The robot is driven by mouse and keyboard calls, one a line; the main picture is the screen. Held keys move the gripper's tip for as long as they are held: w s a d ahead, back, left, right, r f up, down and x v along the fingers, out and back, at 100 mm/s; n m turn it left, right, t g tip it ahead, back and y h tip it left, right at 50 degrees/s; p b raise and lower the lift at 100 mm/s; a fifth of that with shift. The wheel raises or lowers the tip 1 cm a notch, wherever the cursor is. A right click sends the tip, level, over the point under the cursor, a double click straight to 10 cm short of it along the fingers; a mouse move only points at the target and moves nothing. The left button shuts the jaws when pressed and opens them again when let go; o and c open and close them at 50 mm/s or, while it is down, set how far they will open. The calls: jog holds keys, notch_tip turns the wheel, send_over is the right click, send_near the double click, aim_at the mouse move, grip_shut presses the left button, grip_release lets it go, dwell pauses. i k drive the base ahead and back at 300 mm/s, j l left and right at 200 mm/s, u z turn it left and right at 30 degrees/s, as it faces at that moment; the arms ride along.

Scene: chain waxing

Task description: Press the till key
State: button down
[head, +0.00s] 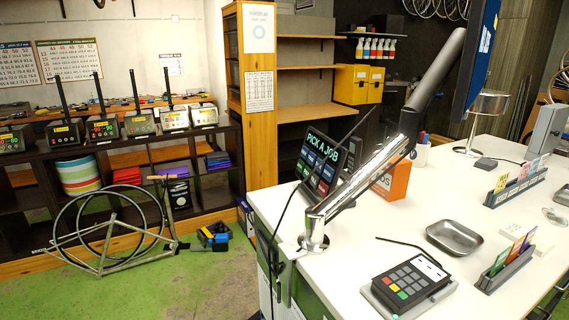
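A dark card terminal with a keypad (411,282) lies on a grey plate at the front of the white counter (373,232). Its keys are mostly grey, with a few coloured ones at the near left, and a pale display strip is at its upper right. Farther back, a tilted screen (319,163) reads "PICK A JOB" above several coloured tiles; the chrome monitor arm partly hides it. I cannot tell which key is the till key. My gripper is not in view.
A chrome monitor arm (366,180) rises from the counter's left edge to a blue-backed monitor (477,55). A metal dish (454,237), card holders (505,268) and an orange box (393,180) stand on the counter. A bicycle frame (115,245) lies on the green floor at left.

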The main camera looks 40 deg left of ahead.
aim_at(315, 179)
jog(key=i+j, duration=0.1)
jog(key=j, duration=0.95)
jog(key=i+j, duration=0.15)
jog(key=j, duration=0.4)
